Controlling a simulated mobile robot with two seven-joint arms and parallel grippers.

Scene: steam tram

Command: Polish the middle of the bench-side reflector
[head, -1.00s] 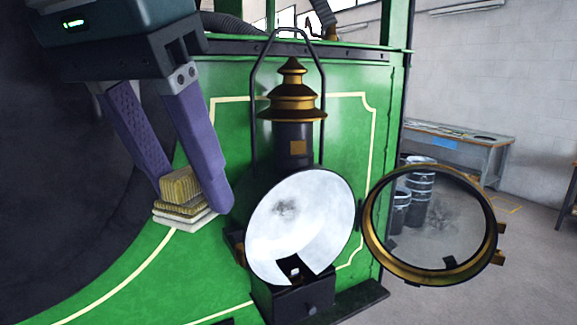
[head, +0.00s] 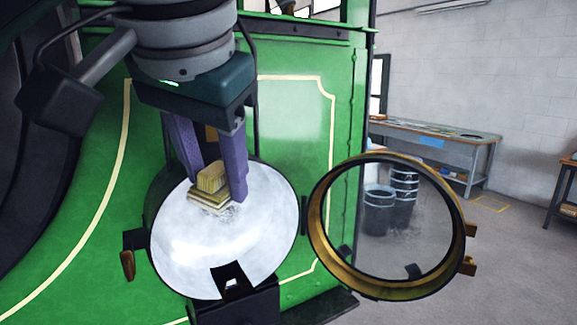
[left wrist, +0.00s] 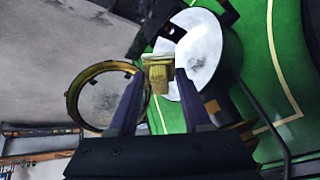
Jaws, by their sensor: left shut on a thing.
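The lamp's round reflector (head: 185,255) is whitish and tilted, with a grey smudge (head: 228,213) near its middle, partly hidden. It also shows in the left wrist view (left wrist: 207,35). My left gripper (head: 213,195) is shut on a yellowish polishing pad (head: 212,179) with a layered pale underside. The pad is in front of the reflector's upper middle, beside the smudge; I cannot tell whether it touches. The pad also shows between the fingers in the left wrist view (left wrist: 160,75). My gripper and arm hide most of the lamp's top. My right gripper is not in view.
The lamp's brass-rimmed glass door (head: 325,238) hangs open at the right of the reflector. The green tram panel (head: 295,110) is behind. A workbench (head: 435,138) and dark buckets (head: 378,210) stand farther back.

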